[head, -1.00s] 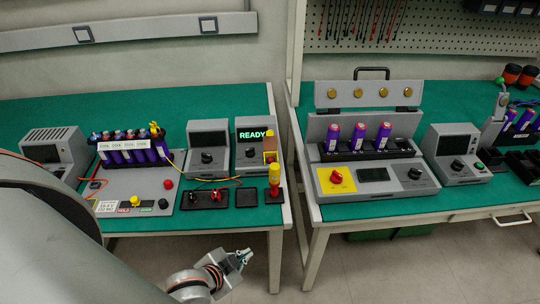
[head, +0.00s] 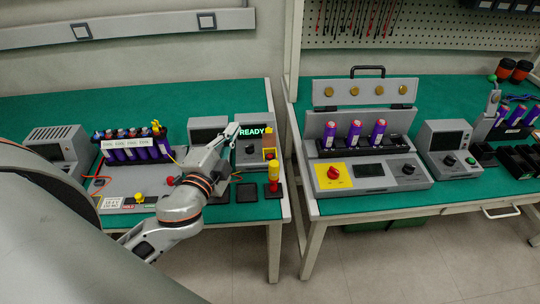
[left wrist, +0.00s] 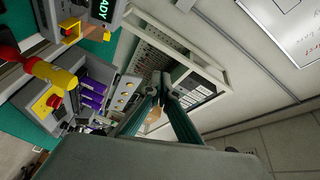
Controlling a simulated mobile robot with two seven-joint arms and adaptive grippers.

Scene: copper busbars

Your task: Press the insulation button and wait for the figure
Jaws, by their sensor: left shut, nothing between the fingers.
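The grey instrument (head: 259,160) with a lit green READY display (head: 251,132) stands near the right end of the left bench; a dark knob shows below the display. Part of that display shows in the left wrist view (left wrist: 97,10). I cannot tell which control is the insulation button. My left gripper (head: 234,129) is shut and empty, raised just left of the READY display in the head view. Its fingers (left wrist: 167,88) also show in the left wrist view. I cannot tell whether they touch anything. My right gripper is not in view.
A red-and-yellow probe (head: 273,176) stands at the left bench's front right corner. A purple cell pack (head: 135,150) sits left of my arm. A second grey instrument (head: 207,125) is behind the gripper. Right of a gap, the other bench holds a cell tester (head: 370,173).

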